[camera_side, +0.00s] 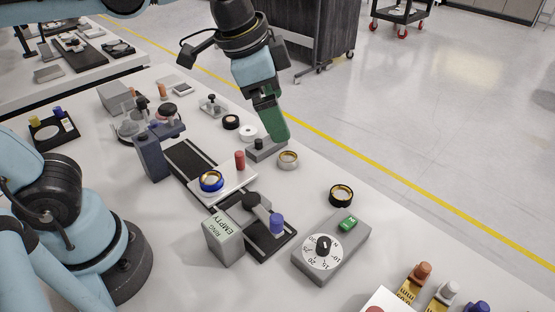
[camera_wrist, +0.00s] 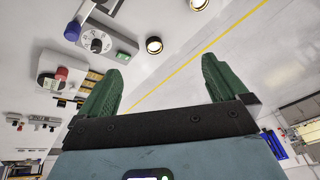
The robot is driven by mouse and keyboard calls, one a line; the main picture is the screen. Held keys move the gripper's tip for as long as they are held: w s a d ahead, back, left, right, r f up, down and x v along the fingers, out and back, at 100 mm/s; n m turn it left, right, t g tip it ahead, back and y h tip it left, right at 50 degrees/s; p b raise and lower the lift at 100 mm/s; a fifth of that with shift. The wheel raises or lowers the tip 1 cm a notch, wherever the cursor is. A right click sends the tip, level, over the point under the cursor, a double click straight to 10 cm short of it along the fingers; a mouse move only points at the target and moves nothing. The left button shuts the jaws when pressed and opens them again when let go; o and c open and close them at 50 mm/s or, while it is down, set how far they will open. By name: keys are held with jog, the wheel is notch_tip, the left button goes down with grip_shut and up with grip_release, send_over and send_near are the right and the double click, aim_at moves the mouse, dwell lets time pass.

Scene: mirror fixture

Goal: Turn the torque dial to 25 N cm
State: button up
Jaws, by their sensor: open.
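The torque dial (camera_side: 322,246) is a white round face with a black knob on top of a grey box (camera_side: 333,262), towards the front right of the bench. Numbers ring its face, but the knob's exact setting is too small to tell. A green button (camera_side: 347,223) sits on the same box. The dial also shows in the wrist view (camera_wrist: 97,43), at upper left. My gripper (camera_side: 275,135) has green fingers and is well behind the dial, above or beside a small grey block; contact cannot be told. In the wrist view my gripper (camera_wrist: 162,68) is open and empty.
A dark, brass-rimmed ring (camera_side: 341,195) stands behind the dial box. A grey "RING EMPTY" block (camera_side: 223,237) and a blue-knobbed slide fixture (camera_side: 277,223) are to its left. Several coloured-capped pieces (camera_side: 415,283) are at front right. Bare bench lies right of the fixture.

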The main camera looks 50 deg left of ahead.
jog(key=s+a+f+n+t, duration=0.1)
jog(key=a+f+n, duration=0.1)
jog(key=a, duration=0.1)
jog(key=s+a+f+n+t, duration=0.1)
jog(key=a+f+n, duration=0.2)
jog(key=s+a+f+n+t+y, duration=0.1)
jog(key=a+f+n, duration=0.1)
jog(key=a, duration=0.1)
jog(key=shift+a+f+n, duration=0.3)
jog(key=shift+a, duration=0.05)
jog(key=shift+c, duration=1.9)
jog(key=d+r+g, duration=0.1)
jog(key=d, duration=0.2)
jog(key=w+d+g, duration=0.1)
jog(key=d, duration=0.3)
jog(key=w+d+r+n+g+h, duration=0.1)
jog(key=d, duration=0.3)
jog(key=shift+w+d+r, duration=0.2)
jog(key=shift+w+r, duration=0.05)
jog(key=shift+r, duration=0.05)
jog(key=c, duration=0.5)
jog(key=n+g+y, duration=0.1)
jog(key=n+g, duration=0.1)
jog(key=g, duration=0.2)
send_over(324, 242)
notch_tip(324, 242, down, 12)
jog(key=shift+f, duration=0.2)
jog(key=shift+c, duration=0.6)
grip_shut()
